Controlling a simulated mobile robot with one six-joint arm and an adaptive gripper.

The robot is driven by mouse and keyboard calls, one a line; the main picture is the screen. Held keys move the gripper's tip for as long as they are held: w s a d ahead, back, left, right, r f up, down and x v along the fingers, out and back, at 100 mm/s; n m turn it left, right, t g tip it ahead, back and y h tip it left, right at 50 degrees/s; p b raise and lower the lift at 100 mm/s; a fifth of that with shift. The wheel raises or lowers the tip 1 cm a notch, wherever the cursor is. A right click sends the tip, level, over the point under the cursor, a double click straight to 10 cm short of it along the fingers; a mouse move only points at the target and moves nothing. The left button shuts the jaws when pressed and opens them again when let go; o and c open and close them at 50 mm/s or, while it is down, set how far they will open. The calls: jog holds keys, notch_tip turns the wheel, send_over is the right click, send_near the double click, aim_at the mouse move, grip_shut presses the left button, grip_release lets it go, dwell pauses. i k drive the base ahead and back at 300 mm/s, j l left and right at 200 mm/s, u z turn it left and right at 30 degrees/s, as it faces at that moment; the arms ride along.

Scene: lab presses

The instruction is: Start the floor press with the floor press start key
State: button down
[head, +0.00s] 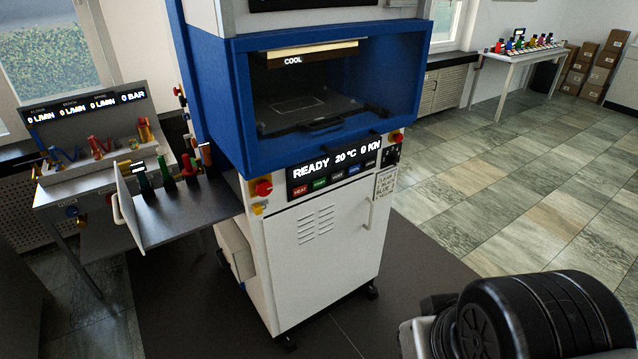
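The floor press (325,235) is a blue and white cabinet in the middle of the head view. Its display (335,160) reads READY, 20 °C and 0 KN. Under the display is a row of small keys: a red key (301,189) at the left, a green key (319,184) beside it, then a dark one, a blue key (354,170) and another dark one. The lettering is too small to read surely, so I cannot tell which key is start. The press chamber is open at the front, with a COOL sign inside. My gripper is not in view; only part of my arm shows at bottom right.
A red knob (263,188) sits left of the keys. A side shelf (190,225) with coloured fittings and a gauge bench (85,185) stand at the left. A table (515,58) with coloured items and cardboard boxes (590,65) are far right. The tiled floor at right is clear.

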aim_at(318, 182)
jog(key=i+j, duration=0.15)
jog(key=i, duration=0.25)
jog(key=i+j+z, duration=0.15)
jog(key=i, duration=0.25)
jog(key=i+j, duration=0.25)
jog(key=i, duration=0.15)
